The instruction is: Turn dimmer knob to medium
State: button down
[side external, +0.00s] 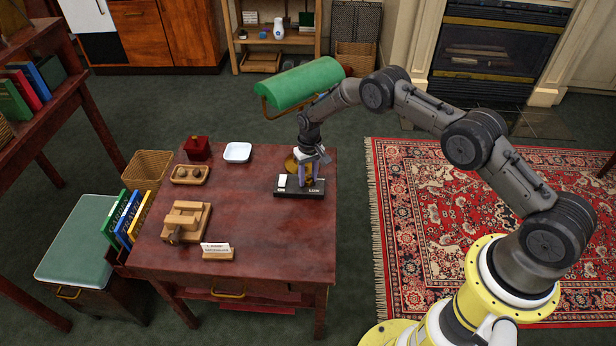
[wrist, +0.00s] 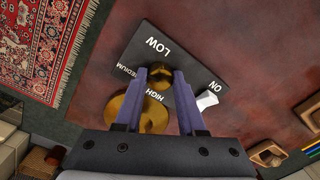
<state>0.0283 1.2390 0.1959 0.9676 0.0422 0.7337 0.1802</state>
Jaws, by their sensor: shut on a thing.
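The dimmer panel (side external: 287,194) is a black base near the right edge of the dark red table, marked ON and LOW; in the wrist view (wrist: 185,50) LOW, MEDIUM, HIGH and ON are legible. The brass dimmer knob (wrist: 157,77) sits among the LOW, MEDIUM and HIGH labels. My gripper (wrist: 160,73) points down over the panel with its purple fingers shut on the knob, one on each side; it also shows in the side view (side external: 307,178). Which label the knob points to cannot be told. A white switch (wrist: 207,99) sits beside ON.
The lamp's green shade (side external: 305,82) hangs behind my wrist, and its round brass base (wrist: 151,116) is close to the panel. The table also holds a white dish (side external: 237,152), a red box (side external: 197,148), wooden pieces (side external: 187,219) and a card (side external: 216,249). The front right tabletop is clear.

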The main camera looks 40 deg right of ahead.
aim_at(309, 178)
jog(key=n, duration=0.4)
jog(key=shift+n, duration=0.4)
dwell(0.4)
jog(key=c, duration=0.5)
grip_release()
jog(key=shift+r, duration=0.1)
notch_tip(309, 178, up, 12)
jog(key=shift+d, duration=0.2)
